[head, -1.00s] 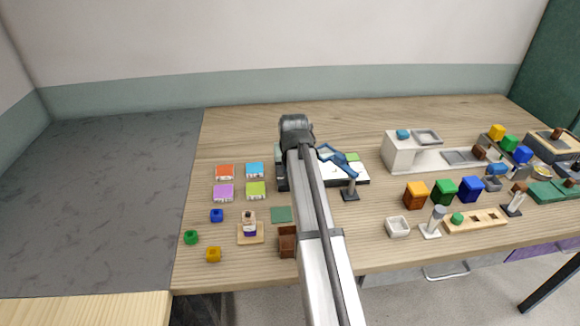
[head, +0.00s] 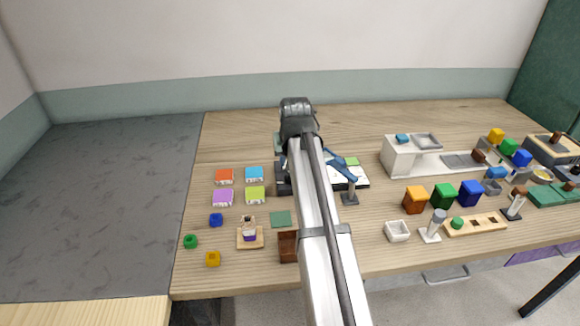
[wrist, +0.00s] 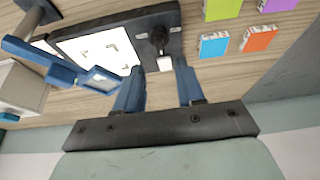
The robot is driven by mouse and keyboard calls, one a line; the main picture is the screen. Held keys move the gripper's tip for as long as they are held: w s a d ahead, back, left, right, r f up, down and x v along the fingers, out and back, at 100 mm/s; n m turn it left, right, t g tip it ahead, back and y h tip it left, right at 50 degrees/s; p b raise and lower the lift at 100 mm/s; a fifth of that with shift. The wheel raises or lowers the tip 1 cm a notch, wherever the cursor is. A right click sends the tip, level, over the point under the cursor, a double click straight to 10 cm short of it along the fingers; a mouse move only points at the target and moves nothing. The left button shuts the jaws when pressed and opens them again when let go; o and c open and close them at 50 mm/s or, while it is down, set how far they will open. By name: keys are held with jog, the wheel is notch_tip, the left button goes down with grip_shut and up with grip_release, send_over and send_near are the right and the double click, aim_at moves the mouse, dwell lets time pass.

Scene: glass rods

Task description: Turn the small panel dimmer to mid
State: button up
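A dark panel (wrist: 118,30) with a white face carries a small black knob (wrist: 158,40) near its right end in the wrist view; this looks like the dimmer. In the head view the dark panel (head: 283,186) is partly hidden behind my arm. My gripper (wrist: 159,66) is open, its two blue fingers apart and empty. The fingertips point toward the knob and lie near it, one to each side in the picture. I cannot tell whether they touch anything. In the head view my own arm hides the fingers.
A blue-framed piece on a dark stand (head: 349,196) is close by the panel; its blue frame (wrist: 45,62) shows left of my fingers. Orange, blue, purple and green boxes (head: 255,194) sit left of the panel. A white unit (head: 397,158) stands right. The table behind is clear.

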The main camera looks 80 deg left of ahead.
jog(key=v, duration=0.6)
jog(key=shift+r, duration=0.2)
jog(key=shift+d, duration=0.1)
